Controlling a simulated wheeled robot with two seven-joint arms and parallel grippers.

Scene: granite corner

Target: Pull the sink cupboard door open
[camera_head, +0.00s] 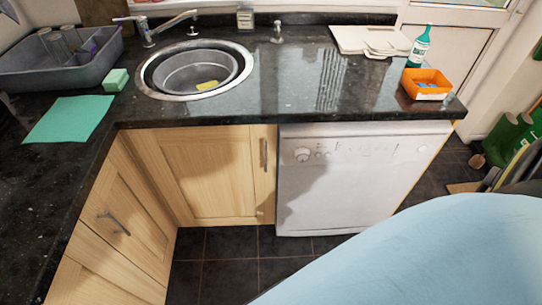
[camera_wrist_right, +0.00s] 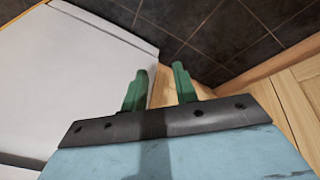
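The sink cupboard door (camera_head: 207,172) is light wood with a recessed panel, below the sink in the head view, and looks closed. A vertical metal handle (camera_head: 264,153) sits on the narrow wood strip at its right edge, beside the dishwasher. My right gripper (camera_wrist_right: 160,86) shows in the right wrist view, its two green fingers apart with nothing held between them. Light wood (camera_wrist_right: 168,88) shows behind and between the fingers; no handle can be made out there. My left gripper is in neither view.
A white dishwasher (camera_head: 345,180) stands right of the cupboard, also in the right wrist view (camera_wrist_right: 70,75). Another wood cupboard (camera_head: 125,215) stands at left. Dark granite worktop (camera_head: 290,80) overhangs them. Dark tiled floor (camera_head: 230,265) is clear. My pale blue arm covers the lower right.

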